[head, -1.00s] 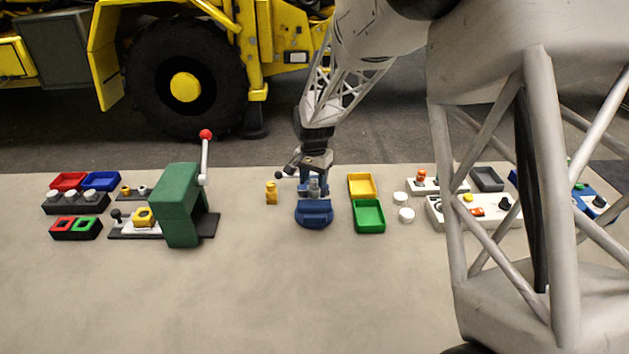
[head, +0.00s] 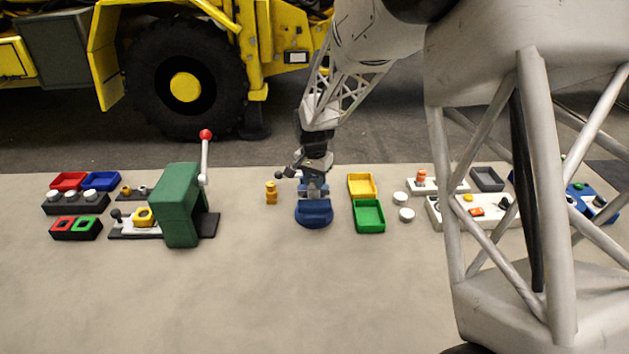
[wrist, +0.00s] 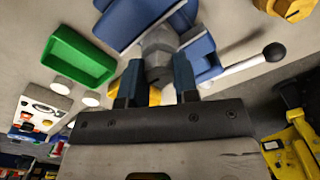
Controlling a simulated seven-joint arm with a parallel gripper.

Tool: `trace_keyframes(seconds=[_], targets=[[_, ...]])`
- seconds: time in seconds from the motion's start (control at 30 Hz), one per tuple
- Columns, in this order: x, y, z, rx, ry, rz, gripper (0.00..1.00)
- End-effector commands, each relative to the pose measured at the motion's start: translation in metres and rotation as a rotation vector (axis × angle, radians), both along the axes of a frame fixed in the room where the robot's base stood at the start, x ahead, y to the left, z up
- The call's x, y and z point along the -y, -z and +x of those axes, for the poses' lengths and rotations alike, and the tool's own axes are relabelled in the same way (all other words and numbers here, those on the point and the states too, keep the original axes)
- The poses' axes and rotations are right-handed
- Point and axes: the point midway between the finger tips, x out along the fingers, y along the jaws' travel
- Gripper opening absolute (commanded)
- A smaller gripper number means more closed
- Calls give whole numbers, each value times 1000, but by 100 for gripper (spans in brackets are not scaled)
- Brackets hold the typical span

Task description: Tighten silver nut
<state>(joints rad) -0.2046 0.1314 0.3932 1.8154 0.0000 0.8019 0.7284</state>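The silver nut (wrist: 160,50) sits in the blue vise (head: 313,213), seen up close in the wrist view with grey metal facing me. In the head view my gripper (head: 314,182) is directly above the vise and hides much of the nut. In the wrist view my gripper's two dark blue fingers (wrist: 157,82) are spread, one to each side of the nut's near end. I cannot tell whether either finger touches it. The vise also shows in the wrist view (wrist: 202,50), with its handle rod ending in a black ball (wrist: 275,52).
A small brass-yellow part (head: 271,193) stands left of the vise. A yellow tray (head: 362,186) and a green tray (head: 369,216) lie to its right. A green press (head: 177,205) with a red-knobbed lever stands further left. The front table area is clear.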

Motion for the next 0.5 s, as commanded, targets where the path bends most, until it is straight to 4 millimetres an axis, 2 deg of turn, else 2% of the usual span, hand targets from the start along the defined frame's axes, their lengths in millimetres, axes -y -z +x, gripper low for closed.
trace_keyframes(seconds=[0.03,0.1,0.13,0.33,0.5], targets=[[0,0,0,0,0,0,12],[0,0,0,0,0,0,1],[0,0,0,0,0,0,0],[0,0,0,0,19,0,0],[0,0,0,0,112,0,0]])
